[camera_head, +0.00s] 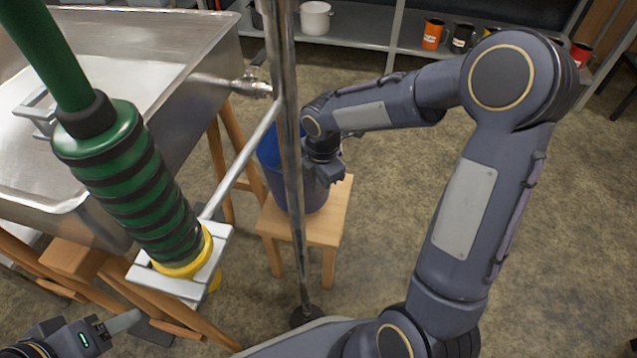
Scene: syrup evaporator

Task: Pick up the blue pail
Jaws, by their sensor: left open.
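The blue pail (269,156) stands upright on a small wooden stool (327,226), partly hidden behind a thin metal pole and my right gripper. My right arm reaches in from the lower right, and my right gripper (327,172) is at the pail's right side, near the rim. Its fingertips are hard to make out, so I cannot tell whether it is shut on anything. My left gripper (128,322) is at the lower left corner, open, well away from the pail and below the evaporator pan.
A metal evaporator pan (200,70) on wooden legs fills the left. A metal pole (290,150) stands before the pail. Shelves with mugs (433,34) and a white pot (315,17) line the back. Floor at right is clear.

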